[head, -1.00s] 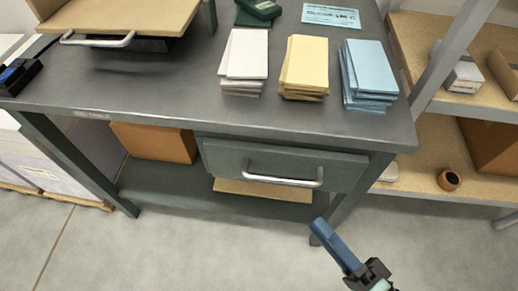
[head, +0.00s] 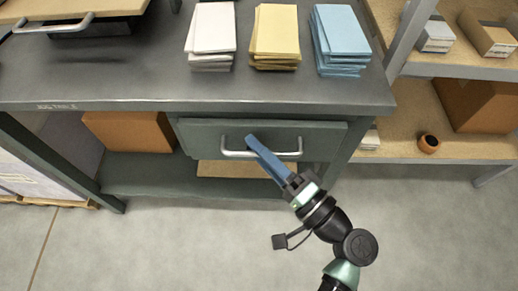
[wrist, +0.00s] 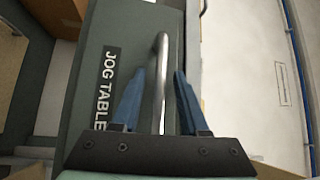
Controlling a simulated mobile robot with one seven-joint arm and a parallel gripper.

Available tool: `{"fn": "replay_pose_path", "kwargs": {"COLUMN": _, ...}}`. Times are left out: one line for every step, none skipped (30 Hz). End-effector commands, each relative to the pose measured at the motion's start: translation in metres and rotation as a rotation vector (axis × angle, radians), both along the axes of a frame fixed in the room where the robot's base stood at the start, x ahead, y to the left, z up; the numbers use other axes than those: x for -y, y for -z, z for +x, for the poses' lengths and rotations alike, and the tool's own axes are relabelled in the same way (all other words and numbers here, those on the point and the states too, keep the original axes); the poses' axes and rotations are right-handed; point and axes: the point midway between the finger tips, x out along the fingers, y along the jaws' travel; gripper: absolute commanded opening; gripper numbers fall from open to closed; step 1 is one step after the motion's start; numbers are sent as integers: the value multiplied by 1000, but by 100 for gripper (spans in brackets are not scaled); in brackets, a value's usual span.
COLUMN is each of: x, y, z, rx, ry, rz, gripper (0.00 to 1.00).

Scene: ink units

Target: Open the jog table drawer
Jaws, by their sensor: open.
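The jog table drawer (head: 200,136) is a dark green front under the grey tabletop, and it looks shut. Its metal bar handle (head: 236,153) runs across the front. In the wrist view the drawer front (wrist: 105,35) bears a "JOG TABLE" label (wrist: 107,85). My gripper (head: 251,141) reaches the handle from the lower right. In the wrist view its blue fingers (wrist: 155,88) are apart, with the handle bar (wrist: 161,75) between them. I cannot tell whether either finger touches the bar. Part of the handle is hidden behind the fingers in the head view.
White (head: 211,35), yellow (head: 274,35) and blue (head: 340,38) paper stacks stand on the tabletop (head: 130,85). A cardboard box (head: 130,132) sits on the lower shelf at left. A shelf rack (head: 430,68) stands at right. The floor in front is clear.

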Motion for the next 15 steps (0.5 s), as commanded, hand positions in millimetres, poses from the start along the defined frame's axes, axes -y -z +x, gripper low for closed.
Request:
{"fn": "replay_pose_path", "kwargs": {"x": 0, "y": 0, "z": 0, "rx": 0, "ry": 0, "rz": 0, "gripper": 44}}
{"fn": "replay_pose_path", "kwargs": {"x": 0, "y": 0, "z": 0, "rx": 0, "ry": 0, "rz": 0, "gripper": 44}}
{"fn": "replay_pose_path", "kwargs": {"x": 0, "y": 0, "z": 0, "rx": 0, "ry": -1, "rz": 0, "gripper": 44}}
{"fn": "replay_pose_path", "kwargs": {"x": 0, "y": 0, "z": 0, "rx": 0, "ry": -1, "rz": 0, "gripper": 44}}
{"fn": "replay_pose_path", "kwargs": {"x": 0, "y": 0, "z": 0, "rx": 0, "ry": -1, "rz": 0, "gripper": 42}}
{"fn": "replay_pose_path", "kwargs": {"x": 0, "y": 0, "z": 0, "rx": 1, "ry": -1, "rz": -1, "gripper": 35}}
{"fn": "replay_pose_path", "kwargs": {"x": 0, "y": 0, "z": 0, "rx": 1, "ry": -1, "rz": -1, "gripper": 29}}
{"fn": "replay_pose_path", "kwargs": {"x": 0, "y": 0, "z": 0, "rx": 1, "ry": -1, "rz": -1, "gripper": 24}}
{"fn": "replay_pose_path", "kwargs": {"x": 0, "y": 0, "z": 0, "rx": 1, "ry": -1, "rz": -1, "gripper": 17}}
{"fn": "replay_pose_path", "kwargs": {"x": 0, "y": 0, "z": 0, "rx": 1, "ry": -1, "rz": -1, "gripper": 11}}
{"fn": "replay_pose_path", "kwargs": {"x": 0, "y": 0, "z": 0, "rx": 1, "ry": -1, "rz": -1, "gripper": 6}}
{"fn": "replay_pose_path", "kwargs": {"x": 0, "y": 0, "z": 0, "rx": 1, "ry": -1, "rz": -1, "gripper": 0}}
{"fn": "replay_pose_path", "kwargs": {"x": 0, "y": 0, "z": 0, "rx": 1, "ry": -1, "rz": -1, "gripper": 0}}
{"fn": "replay_pose_path", "kwargs": {"x": 0, "y": 0, "z": 0, "rx": 1, "ry": -1, "rz": -1, "gripper": 0}}
{"fn": "replay_pose_path", "kwargs": {"x": 0, "y": 0, "z": 0, "rx": 1, "ry": -1, "rz": -1, "gripper": 0}}
